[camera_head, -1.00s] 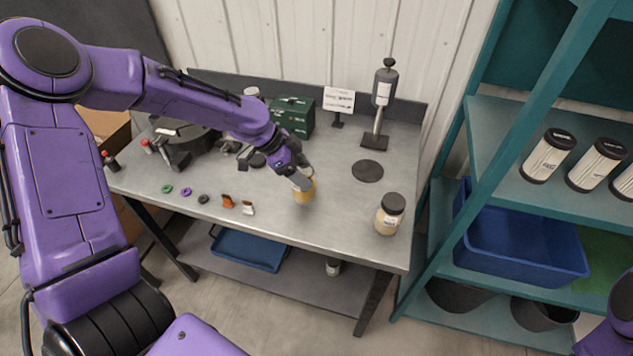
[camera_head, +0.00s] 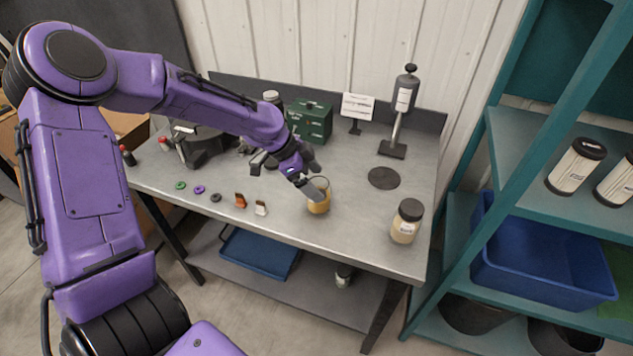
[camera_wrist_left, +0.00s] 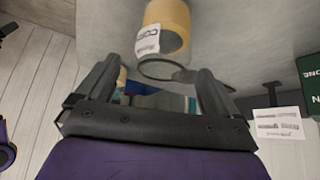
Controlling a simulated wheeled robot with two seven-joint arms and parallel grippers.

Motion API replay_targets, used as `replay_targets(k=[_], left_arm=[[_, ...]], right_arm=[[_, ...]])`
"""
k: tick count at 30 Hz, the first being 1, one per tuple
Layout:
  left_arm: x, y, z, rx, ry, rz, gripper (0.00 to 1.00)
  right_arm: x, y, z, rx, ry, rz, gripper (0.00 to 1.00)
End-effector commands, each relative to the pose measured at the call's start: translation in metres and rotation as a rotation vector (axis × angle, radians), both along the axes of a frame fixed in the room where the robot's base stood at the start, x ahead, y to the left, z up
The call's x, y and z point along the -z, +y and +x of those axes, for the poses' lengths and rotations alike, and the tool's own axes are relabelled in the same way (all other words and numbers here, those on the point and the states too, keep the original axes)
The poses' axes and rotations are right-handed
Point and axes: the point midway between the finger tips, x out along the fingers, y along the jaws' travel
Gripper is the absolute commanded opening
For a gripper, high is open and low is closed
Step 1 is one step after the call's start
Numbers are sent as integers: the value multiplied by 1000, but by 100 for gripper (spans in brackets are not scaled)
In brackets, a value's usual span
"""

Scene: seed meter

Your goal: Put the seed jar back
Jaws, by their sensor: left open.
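An open glass jar (camera_head: 318,204) of yellow-tan seed stands upright on the grey workbench, near its front edge. In the left wrist view, the jar (camera_wrist_left: 172,28) shows a white label with the letters "CO" and a clear rim. My left gripper (camera_head: 311,189) is at the jar's upper left side in the head view. In the left wrist view, the left gripper (camera_wrist_left: 155,85) has its fingers spread with nothing held, and the jar is beyond the tips. A second jar (camera_head: 406,224), with a dark lid and pale contents, stands to the right. My right gripper is out of view.
A dark round pad (camera_head: 384,178) lies on the bench (camera_head: 350,228), with clear surface around it. A grey dispenser on a stand (camera_head: 404,98), a sign (camera_head: 357,107) and a green box (camera_head: 310,122) stand behind. Small clips and rings lie left. A teal shelf (camera_head: 520,130) is at right.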

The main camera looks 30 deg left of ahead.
Motion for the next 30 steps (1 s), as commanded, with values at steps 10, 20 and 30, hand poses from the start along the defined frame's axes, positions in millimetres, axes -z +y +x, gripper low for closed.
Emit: replay_targets(k=[10,20,30], left_arm=[[-81,37,-28,0,2,0,95],[-88,46,-34,0,-1,-1,95],[-87,46,-33,0,-1,-2,95]], right_arm=[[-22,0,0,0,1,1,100],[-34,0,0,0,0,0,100],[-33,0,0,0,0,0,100]])
